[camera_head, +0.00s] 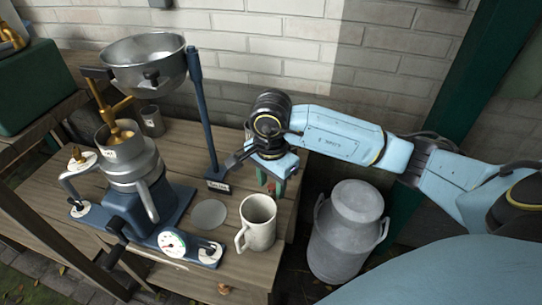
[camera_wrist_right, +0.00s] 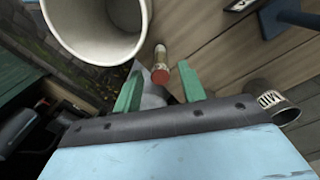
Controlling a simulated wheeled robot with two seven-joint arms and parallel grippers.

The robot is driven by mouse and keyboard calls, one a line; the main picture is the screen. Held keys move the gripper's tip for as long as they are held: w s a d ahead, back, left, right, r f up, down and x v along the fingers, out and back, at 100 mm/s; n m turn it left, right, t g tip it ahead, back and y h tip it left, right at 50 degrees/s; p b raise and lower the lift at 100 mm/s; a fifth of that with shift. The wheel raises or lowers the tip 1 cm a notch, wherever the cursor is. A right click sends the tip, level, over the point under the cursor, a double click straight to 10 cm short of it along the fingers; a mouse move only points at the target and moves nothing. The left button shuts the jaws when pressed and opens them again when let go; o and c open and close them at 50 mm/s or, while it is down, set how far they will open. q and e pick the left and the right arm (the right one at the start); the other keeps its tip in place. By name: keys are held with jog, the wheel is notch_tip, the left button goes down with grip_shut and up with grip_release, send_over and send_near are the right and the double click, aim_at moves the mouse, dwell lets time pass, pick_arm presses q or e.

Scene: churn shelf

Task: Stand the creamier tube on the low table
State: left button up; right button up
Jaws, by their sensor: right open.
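A small tube with a red end (camera_wrist_right: 160,66) shows in the right wrist view, in line with the gap between my fingers. Its contents are too small to judge, so I cannot tell whether it is the creamier one. My right gripper (camera_head: 271,184) is over the right part of the wooden table (camera_head: 285,212). Its green fingers (camera_wrist_right: 160,90) are apart, with no grip on the tube visible. In the head view the arm and fingers largely hide the tube. I cannot tell whether this table is the low one. My left gripper is out of view.
A pale mug (camera_head: 260,224) stands close to my right gripper. A blue post (camera_head: 203,110) with a label plate is left of it. The separator (camera_head: 131,170) fills the table's left part. A labelled metal cup (camera_wrist_right: 284,112) and a milk churn (camera_head: 344,232) are nearby.

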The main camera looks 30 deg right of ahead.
notch_tip(320, 180, up, 8)
jog(key=shift+f+p, duration=0.1)
jog(key=shift+p, duration=0.9)
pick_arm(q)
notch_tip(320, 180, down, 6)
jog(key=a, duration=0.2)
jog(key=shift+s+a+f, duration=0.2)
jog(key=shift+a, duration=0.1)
pick_arm(e)
jog(key=shift+r, duration=0.55)
